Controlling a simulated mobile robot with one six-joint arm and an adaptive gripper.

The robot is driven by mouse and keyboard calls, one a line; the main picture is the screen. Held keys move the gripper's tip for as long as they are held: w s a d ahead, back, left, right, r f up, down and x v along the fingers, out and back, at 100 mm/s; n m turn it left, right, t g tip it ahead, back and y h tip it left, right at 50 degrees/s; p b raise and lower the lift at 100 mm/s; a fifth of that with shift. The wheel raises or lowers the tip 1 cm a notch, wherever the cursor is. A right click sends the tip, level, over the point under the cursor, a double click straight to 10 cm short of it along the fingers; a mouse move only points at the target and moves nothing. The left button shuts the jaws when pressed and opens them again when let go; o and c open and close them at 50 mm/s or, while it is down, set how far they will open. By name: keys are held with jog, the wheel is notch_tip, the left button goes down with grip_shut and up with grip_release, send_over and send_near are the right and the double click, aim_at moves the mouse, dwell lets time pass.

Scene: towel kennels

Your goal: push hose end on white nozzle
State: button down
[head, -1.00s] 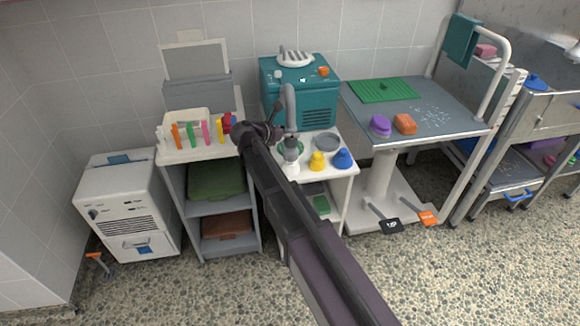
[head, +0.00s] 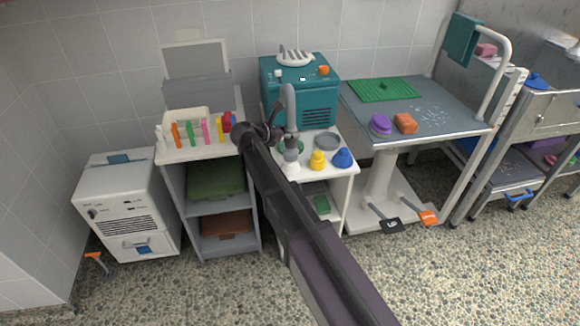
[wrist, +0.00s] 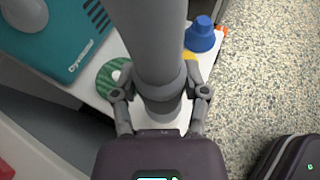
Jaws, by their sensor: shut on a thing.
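A grey hose (head: 291,102) arcs beside the teal dryer and hangs down to a grey end cuff (head: 291,150). My gripper (head: 276,133) is shut on the hose near this end; in the wrist view its fingers (wrist: 160,92) sit on both sides of the hose (wrist: 150,40). The white nozzle (head: 292,166) stands on the white cart top directly below the cuff. The cuff appears to meet the nozzle's top; how far it sits on it I cannot tell. In the wrist view the hose and gripper mostly hide the nozzle.
A yellow nozzle (head: 318,161) and a blue nozzle (head: 342,158) stand close on the right. A green striped disc (wrist: 112,78) lies behind the hose end. The teal dryer (head: 318,105) is at the back. A caddy of coloured items (head: 188,116) stands on the left.

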jog(key=shift+f+b, duration=0.9)
dwell(1.4)
jog(key=shift+r, duration=0.15)
dwell(0.3)
